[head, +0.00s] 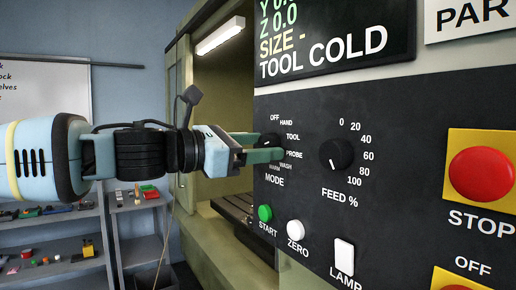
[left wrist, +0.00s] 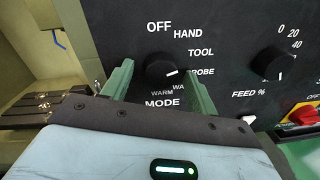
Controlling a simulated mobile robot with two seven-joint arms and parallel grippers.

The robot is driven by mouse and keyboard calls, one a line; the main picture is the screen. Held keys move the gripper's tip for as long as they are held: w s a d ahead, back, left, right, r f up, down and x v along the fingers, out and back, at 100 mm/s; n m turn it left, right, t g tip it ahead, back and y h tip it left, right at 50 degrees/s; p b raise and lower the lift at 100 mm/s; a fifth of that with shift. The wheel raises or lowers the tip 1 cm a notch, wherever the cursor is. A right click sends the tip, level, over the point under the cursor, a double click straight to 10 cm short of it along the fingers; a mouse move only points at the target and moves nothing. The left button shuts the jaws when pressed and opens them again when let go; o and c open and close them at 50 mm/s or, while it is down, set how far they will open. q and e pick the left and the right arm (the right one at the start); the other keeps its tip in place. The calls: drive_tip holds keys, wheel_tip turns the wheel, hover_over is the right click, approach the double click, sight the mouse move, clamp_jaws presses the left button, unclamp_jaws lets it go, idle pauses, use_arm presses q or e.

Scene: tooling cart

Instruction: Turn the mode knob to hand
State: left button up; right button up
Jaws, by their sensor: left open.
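The black round mode knob (left wrist: 158,66) is on the dark control panel, with OFF, HAND, TOOL, PROBE, WARM and WASH printed around it. Its white pointer mark points right, toward PROBE. In the head view the mode knob (head: 271,139) is partly hidden by my fingers. My left gripper (head: 268,146) reaches in from the left at the panel. In the left wrist view my left gripper (left wrist: 157,72) is open, with one green finger on each side of the knob. I cannot tell whether either finger touches it. My right gripper is not in view.
The feed knob (head: 336,154) is to the right of the mode knob. Below are the green start button (head: 265,213), the white zero button (head: 295,230) and the lamp switch (head: 344,254). A red stop button (head: 481,174) is at far right. Shelves (head: 55,245) stand behind, left.

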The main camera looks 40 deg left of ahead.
use_arm(q)
drive_tip(key=shift+c, duration=0.2)
drive_tip(key=c, duration=1)
drive_tip(key=shift+o, duration=0.2)
drive_tip(key=shift+d+f+n+b, duration=0.15)
drive_tip(key=shift+n+b, duration=0.2)
drive_tip(key=shift+n, duration=3.15)
